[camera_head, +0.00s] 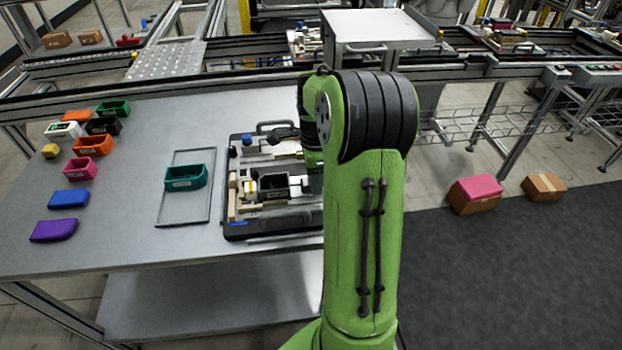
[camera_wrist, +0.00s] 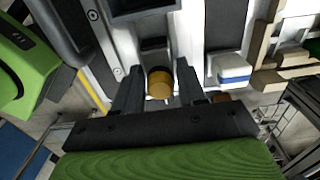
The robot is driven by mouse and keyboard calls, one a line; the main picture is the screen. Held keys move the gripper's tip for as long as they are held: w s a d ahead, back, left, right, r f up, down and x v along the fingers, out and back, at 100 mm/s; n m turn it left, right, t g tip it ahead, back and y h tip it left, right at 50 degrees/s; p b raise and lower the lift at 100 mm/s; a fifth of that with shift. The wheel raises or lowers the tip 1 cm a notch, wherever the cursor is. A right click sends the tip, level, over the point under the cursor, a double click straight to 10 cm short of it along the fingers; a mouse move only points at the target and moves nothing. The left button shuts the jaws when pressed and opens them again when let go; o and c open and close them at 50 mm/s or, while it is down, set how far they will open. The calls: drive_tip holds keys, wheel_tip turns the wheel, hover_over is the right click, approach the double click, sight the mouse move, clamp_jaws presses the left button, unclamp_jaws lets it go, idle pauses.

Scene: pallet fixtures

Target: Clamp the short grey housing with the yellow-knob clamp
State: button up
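In the wrist view, the yellow knob (camera_wrist: 160,84) of the clamp lies between the two fingers of my gripper (camera_wrist: 160,92). The fingers are apart, with a narrow gap showing on each side of the knob. In the head view, a short dark grey housing (camera_head: 273,184) with a pale label sits upright on the black-edged fixture pallet (camera_head: 229,222). My arm hides the pallet's right part and the yellow knob there. A dark part at the top edge of the wrist view may be the housing; I cannot tell.
In the head view, a teal bin (camera_head: 185,178) sits on a grey tray (camera_head: 180,218) left of the pallet. Several coloured bins and boxes line the table's left side.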

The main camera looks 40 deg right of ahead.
sight(305, 181)
drive_tip(key=c, duration=0.6)
drive_tip(key=shift+w+a, duration=0.1)
drive_tip(key=shift+a, duration=0.05)
drive_tip(key=shift+w+a, duration=0.65)
drive_tip(key=shift+a, duration=0.3)
drive_tip(key=o, duration=0.8)
drive_tip(key=shift+s+d, duration=0.1)
wheel_tip(305, 181, up, 8)
drive_tip(key=p, duration=0.7)
drive_tip(key=shift+r, duration=0.1)
